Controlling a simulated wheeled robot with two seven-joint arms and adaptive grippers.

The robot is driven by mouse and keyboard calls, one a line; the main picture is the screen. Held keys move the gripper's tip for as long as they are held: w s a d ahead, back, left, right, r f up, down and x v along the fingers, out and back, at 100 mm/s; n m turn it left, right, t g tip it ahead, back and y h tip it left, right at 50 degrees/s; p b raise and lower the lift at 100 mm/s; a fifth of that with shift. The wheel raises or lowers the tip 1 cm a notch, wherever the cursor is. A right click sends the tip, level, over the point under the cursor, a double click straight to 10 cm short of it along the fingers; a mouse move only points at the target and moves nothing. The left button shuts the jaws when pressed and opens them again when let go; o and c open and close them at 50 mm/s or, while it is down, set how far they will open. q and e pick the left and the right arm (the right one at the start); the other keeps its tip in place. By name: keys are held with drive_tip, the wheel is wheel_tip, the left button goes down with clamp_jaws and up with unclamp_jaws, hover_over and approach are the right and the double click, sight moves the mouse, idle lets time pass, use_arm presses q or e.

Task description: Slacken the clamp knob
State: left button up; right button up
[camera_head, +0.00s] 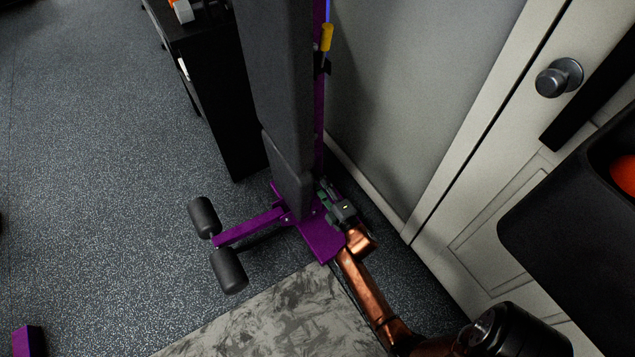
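A weight bench with dark grey pads (277,75) and a purple frame (318,240) stands upright near the wall. My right arm, copper coloured, comes in from the bottom right. My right gripper (326,190) is low at the right side of the bench, close beside the lower pad and above the purple base. Its fingers are small and dark here, and I cannot tell whether they are open or touch anything. No clamp knob can be made out for certain; the gripper may hide it. A yellow grip (326,38) shows higher on the purple post. My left gripper is not in view.
Two black foam rollers (229,270) stick out at the bench's left. A black cabinet (222,110) stands behind it. A pale door (500,180) and a black tray-like surface (560,225) are at the right. The speckled floor at left is mostly free.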

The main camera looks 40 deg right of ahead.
drive_tip(key=shift+w+a+r, duration=0.15)
drive_tip(key=shift+a, duration=0.05)
wheel_tip(320, 180, up, 10)
idle(0.5)
